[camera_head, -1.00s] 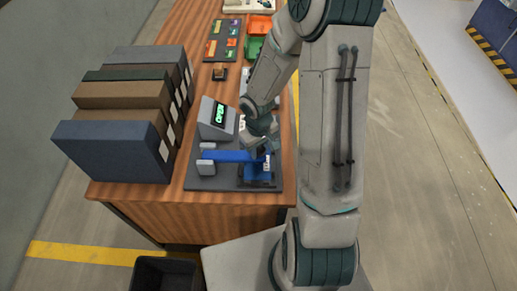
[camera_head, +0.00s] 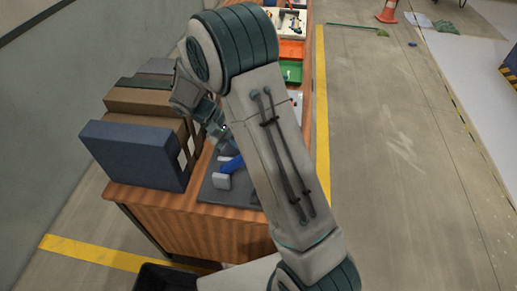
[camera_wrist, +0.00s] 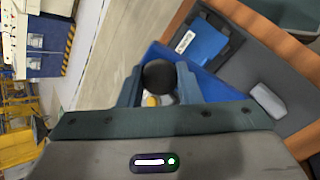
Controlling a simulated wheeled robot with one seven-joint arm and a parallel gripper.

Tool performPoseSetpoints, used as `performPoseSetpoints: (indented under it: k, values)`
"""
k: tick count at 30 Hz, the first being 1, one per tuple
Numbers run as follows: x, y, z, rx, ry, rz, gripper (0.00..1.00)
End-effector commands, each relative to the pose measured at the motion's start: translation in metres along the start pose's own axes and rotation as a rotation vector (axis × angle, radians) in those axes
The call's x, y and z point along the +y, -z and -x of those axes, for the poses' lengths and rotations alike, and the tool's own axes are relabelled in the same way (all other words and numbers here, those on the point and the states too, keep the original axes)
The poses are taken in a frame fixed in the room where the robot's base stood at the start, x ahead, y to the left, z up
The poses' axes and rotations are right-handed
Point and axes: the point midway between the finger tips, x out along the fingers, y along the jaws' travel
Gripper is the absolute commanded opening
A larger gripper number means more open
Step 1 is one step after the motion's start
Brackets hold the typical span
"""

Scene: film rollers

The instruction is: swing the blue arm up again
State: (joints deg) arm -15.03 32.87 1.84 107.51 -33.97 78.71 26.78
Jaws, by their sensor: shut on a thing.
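The blue arm (camera_head: 232,163) shows in part on the dark grey base plate (camera_head: 210,191) in the head view; my own arm hides the rest. In the wrist view the blue arm (camera_wrist: 215,88) runs as a bar from the fingers toward a light grey post (camera_wrist: 267,101). My gripper (camera_wrist: 159,84) is shut on the dark round knob (camera_wrist: 159,72) at the end of the blue arm, one finger on each side. In the head view my gripper (camera_head: 222,132) is small and partly hidden. A blue block with a white label (camera_wrist: 207,42) sits beside the arm.
A row of binders, a dark blue one (camera_head: 135,155) in front, stands close left of my gripper. Green (camera_head: 291,71) and orange (camera_head: 291,50) trays lie farther back on the wooden table (camera_head: 200,222).

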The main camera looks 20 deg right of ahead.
Motion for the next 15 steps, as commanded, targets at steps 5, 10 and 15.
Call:
performPoseSetpoints:
  k: [5,10,15]
  values:
    - [-0.010,0.005,0.027,-0.089,-0.128,0.005,0.00]
    - [-0.018,0.009,0.046,-0.092,-0.134,0.004,0.00]
    - [-0.026,0.014,0.060,-0.087,-0.131,0.006,0.00]
